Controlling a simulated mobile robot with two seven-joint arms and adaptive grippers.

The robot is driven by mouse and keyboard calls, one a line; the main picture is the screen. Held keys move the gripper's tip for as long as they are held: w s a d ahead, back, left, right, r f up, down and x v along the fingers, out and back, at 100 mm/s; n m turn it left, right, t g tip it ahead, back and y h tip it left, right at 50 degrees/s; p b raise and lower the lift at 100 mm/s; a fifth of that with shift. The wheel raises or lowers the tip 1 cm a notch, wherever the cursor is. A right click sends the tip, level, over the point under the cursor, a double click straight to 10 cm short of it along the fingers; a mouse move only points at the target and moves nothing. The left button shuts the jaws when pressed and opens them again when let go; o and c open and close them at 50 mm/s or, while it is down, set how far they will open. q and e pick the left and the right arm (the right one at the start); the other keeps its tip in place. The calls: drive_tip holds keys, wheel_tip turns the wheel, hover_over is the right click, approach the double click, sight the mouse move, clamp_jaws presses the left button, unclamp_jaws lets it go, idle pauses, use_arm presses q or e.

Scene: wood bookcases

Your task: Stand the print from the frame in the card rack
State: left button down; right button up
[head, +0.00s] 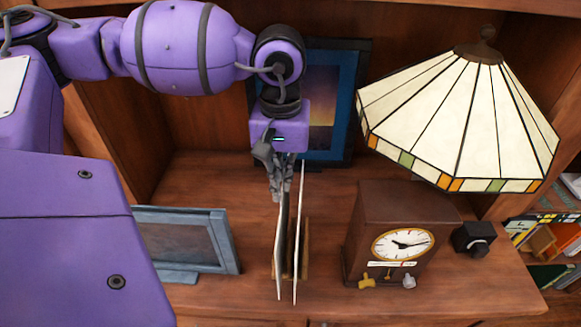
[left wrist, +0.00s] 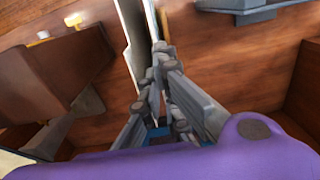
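Two thin pale sheets stand upright, edge-on, at the small wooden card rack (head: 305,250), with wood showing between and beside them. My left gripper (head: 281,192) reaches down from above. Its fingers are close together at the top of the left sheet, which I take as the print (head: 279,255). In the left wrist view the fingertips (left wrist: 154,66) close on the edge of the pale sheet (left wrist: 134,42). The grip itself is partly hidden by the fingers. A grey-blue frame (head: 222,240) stands tilted to the left of the rack. My right gripper is out of view.
A brown clock (head: 368,215) stands right of the rack, under a stained-glass lamp (head: 460,115). A small black object (head: 474,238) is beside the clock. A blue-framed picture (head: 345,120) leans at the back wall. Bare shelf lies between the grey-blue frame and rack.

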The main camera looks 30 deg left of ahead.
use_arm(q)
drive_tip(key=shift+f, duration=1)
drive_tip(key=c, duration=2.5)
unclamp_jaws()
drive_tip(key=shift+f, duration=0.15)
drive_tip(key=o, duration=0.5)
wheel_tip(320, 180, up, 13)
drive_tip(key=shift+f, duration=0.2)
